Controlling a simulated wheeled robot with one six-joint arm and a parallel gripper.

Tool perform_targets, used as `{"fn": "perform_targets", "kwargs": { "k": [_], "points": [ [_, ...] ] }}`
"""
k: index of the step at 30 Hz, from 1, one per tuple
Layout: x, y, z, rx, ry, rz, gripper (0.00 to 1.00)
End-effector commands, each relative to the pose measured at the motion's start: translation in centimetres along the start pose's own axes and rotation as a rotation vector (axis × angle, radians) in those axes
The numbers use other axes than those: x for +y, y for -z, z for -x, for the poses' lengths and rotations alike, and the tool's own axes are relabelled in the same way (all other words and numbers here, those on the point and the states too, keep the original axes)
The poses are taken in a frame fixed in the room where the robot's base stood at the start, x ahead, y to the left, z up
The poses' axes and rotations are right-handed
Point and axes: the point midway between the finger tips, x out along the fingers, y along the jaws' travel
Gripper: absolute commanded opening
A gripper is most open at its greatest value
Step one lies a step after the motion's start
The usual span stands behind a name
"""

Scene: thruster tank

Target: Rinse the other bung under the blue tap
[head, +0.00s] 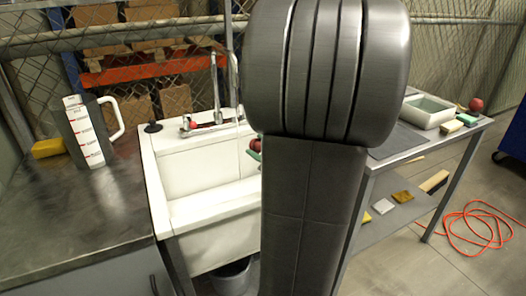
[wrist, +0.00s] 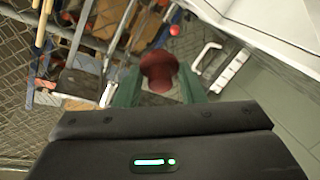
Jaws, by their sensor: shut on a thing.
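My gripper (wrist: 160,88) is shut on a dark red bung (wrist: 158,66), which sits between its green fingers in the wrist view. In the head view the held bung (head: 256,145) shows just left of my arm, above the white sink (head: 190,174). A metal tap with a tall spout (head: 233,75) rises at the back of the sink. A red tap knob (head: 193,124) is at its left. I see no blue tap; my arm hides the right part of the sink. Another red bung (head: 476,105) is at the far end of the right table.
A measuring jug (head: 88,135) and a yellow block (head: 47,147) stand on the left counter. A black plug (head: 153,127) sits on the sink rim. A white tray (head: 428,114) and sponges (head: 452,127) are on the right table. An orange hose (head: 470,235) lies on the floor.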

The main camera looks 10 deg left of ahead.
Motion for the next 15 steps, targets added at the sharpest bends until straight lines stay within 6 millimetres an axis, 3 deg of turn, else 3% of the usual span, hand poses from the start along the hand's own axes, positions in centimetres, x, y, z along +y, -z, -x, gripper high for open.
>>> {"fn": "perform_targets", "kwargs": {
  "k": [15],
  "points": [
    [0.6, -1.3, -5.2, 0.000, 0.001, 0.000, 0.15]
  ]
}}
